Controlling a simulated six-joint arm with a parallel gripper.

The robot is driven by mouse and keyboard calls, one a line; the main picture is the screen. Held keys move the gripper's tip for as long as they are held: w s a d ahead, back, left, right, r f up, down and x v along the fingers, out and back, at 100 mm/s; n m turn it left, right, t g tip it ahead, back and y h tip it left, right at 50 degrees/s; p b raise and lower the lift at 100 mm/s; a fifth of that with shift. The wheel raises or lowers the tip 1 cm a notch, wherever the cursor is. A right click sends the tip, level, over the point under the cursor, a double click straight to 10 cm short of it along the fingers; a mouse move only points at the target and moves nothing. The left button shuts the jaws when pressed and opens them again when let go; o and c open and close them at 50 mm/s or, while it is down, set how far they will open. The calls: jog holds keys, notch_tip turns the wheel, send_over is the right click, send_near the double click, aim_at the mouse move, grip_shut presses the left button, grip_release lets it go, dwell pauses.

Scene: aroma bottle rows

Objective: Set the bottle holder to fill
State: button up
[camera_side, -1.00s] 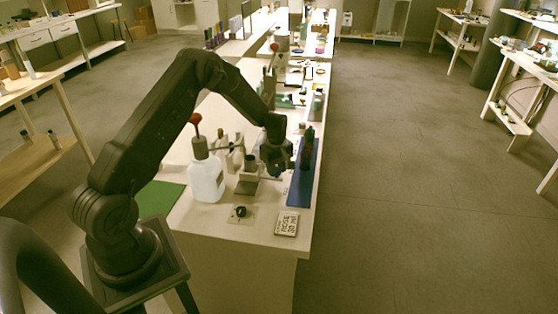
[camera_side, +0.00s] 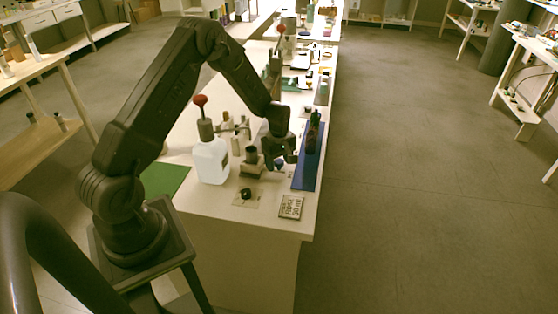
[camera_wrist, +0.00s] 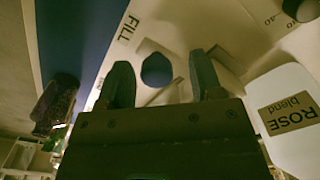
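My gripper (camera_side: 281,163) is open, low over the bench and to the right of a grey stand (camera_side: 251,166). In the wrist view, the two fingers (camera_wrist: 163,88) are spread apart. A round blue piece (camera_wrist: 156,69) shows in the gap between and beyond them, just below the printed word FILL (camera_wrist: 128,28). I cannot tell whether this blue piece belongs to the bottle holder, or whether a finger touches it. A dark bottle (camera_side: 312,136) stands on a blue mat (camera_side: 304,177); it also shows in the wrist view (camera_wrist: 54,104).
A black knob (camera_side: 246,193) sits on a marked plate in front. A ROSE 30 ml card (camera_side: 291,206) lies near the edge.

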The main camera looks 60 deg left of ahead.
notch_tip(320, 180, up, 14)
dwell(0.6)
jog(key=shift+f, duration=0.1)
jog(key=s+d+r+m+t, duration=0.3)
jog(key=s+d+r+m, duration=0.6)
jog(key=d+r, duration=0.45)
jog(key=s+d+r+m+t, duration=0.1)
jog(key=s+d+r+m, duration=0.1)
jog(key=s, duration=0.5)
jog(key=s+d+r+m+t, duration=0.1)
jog(key=s+d+r+m, duration=0.1)
jog(key=s+m, duration=0.5)
jog(key=shift+s+d+t, duration=0.3)
jog(key=shift+s+d, duration=0.1)
jog(key=shift+d, duration=0.5)
